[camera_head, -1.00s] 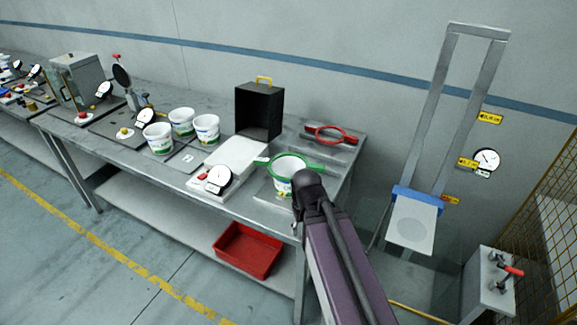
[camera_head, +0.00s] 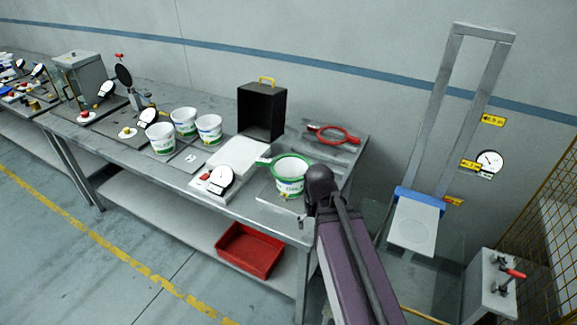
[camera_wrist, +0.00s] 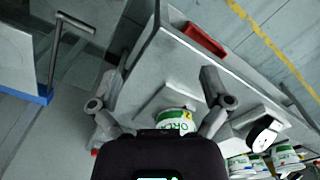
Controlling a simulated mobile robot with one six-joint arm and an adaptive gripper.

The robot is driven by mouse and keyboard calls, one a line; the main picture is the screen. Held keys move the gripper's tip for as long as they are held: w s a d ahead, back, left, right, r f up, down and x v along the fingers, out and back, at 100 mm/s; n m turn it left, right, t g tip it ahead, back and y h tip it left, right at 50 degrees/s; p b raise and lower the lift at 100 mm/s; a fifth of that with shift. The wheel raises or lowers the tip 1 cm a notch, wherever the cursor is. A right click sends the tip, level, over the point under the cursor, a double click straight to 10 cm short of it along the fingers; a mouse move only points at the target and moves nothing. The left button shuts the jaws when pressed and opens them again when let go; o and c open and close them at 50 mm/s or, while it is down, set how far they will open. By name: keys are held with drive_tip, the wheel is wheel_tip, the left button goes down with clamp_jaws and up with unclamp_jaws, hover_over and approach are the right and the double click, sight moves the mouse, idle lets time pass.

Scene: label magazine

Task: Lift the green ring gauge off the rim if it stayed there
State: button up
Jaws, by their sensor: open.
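The green ring gauge (camera_head: 309,161) encircles the top of a white tub (camera_head: 289,184) with green lettering, at rim height, with its handle (camera_head: 264,162) pointing left. I cannot tell whether it rests on the rim. The tub stands upright on a grey plate at the right end of the bench. My gripper (camera_wrist: 160,112) is open, its fingers spread apart on either side of the same tub (camera_wrist: 176,120) in the wrist view; nothing shows between the fingertips. In the head view, my arm hides the gripper. The ring is not clear in the wrist view.
A red ring gauge (camera_head: 336,134) lies on a rack behind. A scale (camera_head: 238,158), a black open box (camera_head: 261,112) and several white tubs (camera_head: 184,121) stand left. A red bin (camera_head: 249,250) is below. A tilted metal frame (camera_head: 441,120) stands right.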

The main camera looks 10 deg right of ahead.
drive_tip(key=w+d+r+m+p, duration=0.1)
drive_tip(key=w+d+r+p, duration=0.1)
drive_tip(key=w+r+p, duration=0.3)
drive_tip(key=w+d+r+m+p, duration=0.1)
drive_tip(key=w+d+r+p, duration=0.2)
drive_tip(key=w, duration=0.8)
drive_tip(key=w+d+r+m+p, duration=0.2)
drive_tip(key=w+r+p, duration=0.4)
drive_tip(key=w+r, duration=0.1)
drive_tip(key=shift+w+d+r+p, duration=0.15)
drive_tip(key=shift+w+d+p, duration=0.15)
drive_tip(key=shift+w, duration=0.35)
wheel_tip(320, 180, down, 9)
drive_tip(key=b, duration=0.8)
drive_tip(key=shift+a+r+b, duration=0.1)
drive_tip(key=shift+r+b, duration=0.05)
drive_tip(key=shift+b, duration=0.15)
wheel_tip(320, 180, down, 5)
drive_tip(key=b, duration=0.5)
drive_tip(key=shift+a, duration=0.1)
drive_tip(key=c, duration=1.1)
drive_tip(key=shift+o, duration=0.2)
